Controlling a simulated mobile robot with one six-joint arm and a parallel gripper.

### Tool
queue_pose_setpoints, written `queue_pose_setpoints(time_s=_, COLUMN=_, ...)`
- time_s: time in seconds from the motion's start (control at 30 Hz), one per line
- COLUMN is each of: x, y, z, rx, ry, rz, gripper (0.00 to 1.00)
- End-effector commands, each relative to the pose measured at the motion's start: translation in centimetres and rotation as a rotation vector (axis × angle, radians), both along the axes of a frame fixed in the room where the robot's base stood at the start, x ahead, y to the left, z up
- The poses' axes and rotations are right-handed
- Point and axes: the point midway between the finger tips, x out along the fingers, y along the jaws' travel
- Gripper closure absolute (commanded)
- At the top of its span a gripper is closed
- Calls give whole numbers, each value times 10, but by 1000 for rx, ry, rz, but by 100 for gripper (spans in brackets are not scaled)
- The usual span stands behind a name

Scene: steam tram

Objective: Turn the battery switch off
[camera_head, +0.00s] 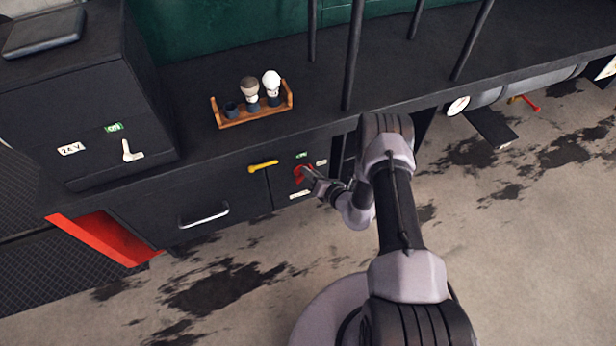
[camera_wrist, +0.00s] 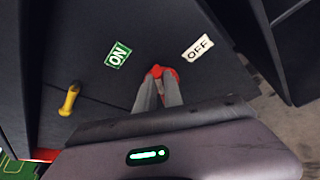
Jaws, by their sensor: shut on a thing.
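The battery switch appears to be the red handle (camera_head: 300,177) on the front of the dark cabinet. In the wrist view its red handle (camera_wrist: 157,70) shows at my fingertips. A green ON label (camera_wrist: 118,55) is up and left of it there, and a white OFF label (camera_wrist: 198,48) is up and right. The ON label (camera_head: 302,155) and OFF label (camera_head: 321,162) also show in the head view. My gripper (camera_head: 310,175) is shut on the red handle; its fingers (camera_wrist: 158,90) hide part of it, so its exact angle cannot be told.
A yellow handle (camera_head: 263,166) is left of the switch. A drawer pull (camera_head: 204,216) sits further left. A 24 V box (camera_head: 90,110) with a white lever (camera_head: 131,151) stands at upper left. A wooden rack (camera_head: 254,115) with shaving-brush-like items stands on top. Dark posts (camera_head: 352,55) rise behind.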

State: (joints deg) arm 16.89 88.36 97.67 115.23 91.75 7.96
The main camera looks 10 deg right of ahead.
Motion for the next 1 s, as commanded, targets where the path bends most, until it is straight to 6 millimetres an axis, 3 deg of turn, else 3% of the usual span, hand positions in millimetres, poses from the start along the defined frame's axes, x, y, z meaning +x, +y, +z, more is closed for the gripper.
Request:
queue_pose_setpoints(time_s=0.6, x=3, y=-10, z=-16, rx=569, ry=73, rz=0, gripper=100)
queue_pose_setpoints(time_s=1.0, x=3, y=-11, z=-20, rx=835, ry=108, rz=0, gripper=100)
